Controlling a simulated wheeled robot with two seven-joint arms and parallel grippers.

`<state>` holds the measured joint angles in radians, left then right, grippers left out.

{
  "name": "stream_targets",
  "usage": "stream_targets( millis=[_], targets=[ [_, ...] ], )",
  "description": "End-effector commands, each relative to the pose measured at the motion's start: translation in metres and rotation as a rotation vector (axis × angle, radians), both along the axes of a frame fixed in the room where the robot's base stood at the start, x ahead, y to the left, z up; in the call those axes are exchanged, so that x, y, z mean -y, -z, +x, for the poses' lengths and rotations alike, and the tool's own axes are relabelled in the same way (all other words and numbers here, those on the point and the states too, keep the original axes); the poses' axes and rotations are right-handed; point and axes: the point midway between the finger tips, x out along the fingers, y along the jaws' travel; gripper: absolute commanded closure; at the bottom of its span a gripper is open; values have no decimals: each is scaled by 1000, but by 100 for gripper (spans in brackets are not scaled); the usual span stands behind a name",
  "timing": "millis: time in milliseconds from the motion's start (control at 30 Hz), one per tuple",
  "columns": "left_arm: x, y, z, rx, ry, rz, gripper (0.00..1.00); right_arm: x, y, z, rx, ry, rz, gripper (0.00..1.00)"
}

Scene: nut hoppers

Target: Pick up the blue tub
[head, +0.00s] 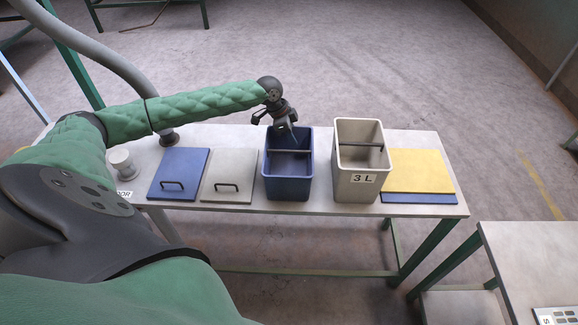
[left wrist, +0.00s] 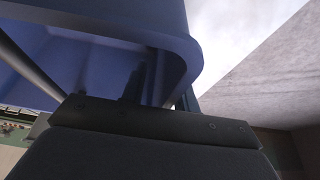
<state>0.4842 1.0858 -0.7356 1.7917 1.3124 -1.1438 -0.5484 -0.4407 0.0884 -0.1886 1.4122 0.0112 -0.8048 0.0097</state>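The blue tub (head: 287,185) stands upright on the table, open at the top, with a bar across its mouth. In the left wrist view the tub (left wrist: 110,20) fills the upper left. The dark fingers of the gripper (left wrist: 160,92) are apart there, one on the inner side of the tub wall and one beyond its outer side. The lower fingertips are partly hidden. My right gripper is in neither view.
A beige tub (head: 355,190) marked 3 L stands just right of the blue tub. A blue lid (head: 181,165) and a grey lid (head: 229,165) with handles lie to its left. A yellow panel (head: 416,170) lies on the right. A second table (head: 530,260) stands lower right.

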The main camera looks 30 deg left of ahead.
Motion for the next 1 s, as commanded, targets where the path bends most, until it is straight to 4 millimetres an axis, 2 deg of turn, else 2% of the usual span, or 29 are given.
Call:
stream_targets(
  millis=[767,800,933,1000],
  targets=[
    [0,5,0,0,0,0,70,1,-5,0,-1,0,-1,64],
    [0,5,0,0,0,0,72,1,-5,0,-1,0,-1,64],
    [0,5,0,0,0,0,97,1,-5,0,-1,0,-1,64],
    [0,5,0,0,0,0,100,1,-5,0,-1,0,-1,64]
  ],
)
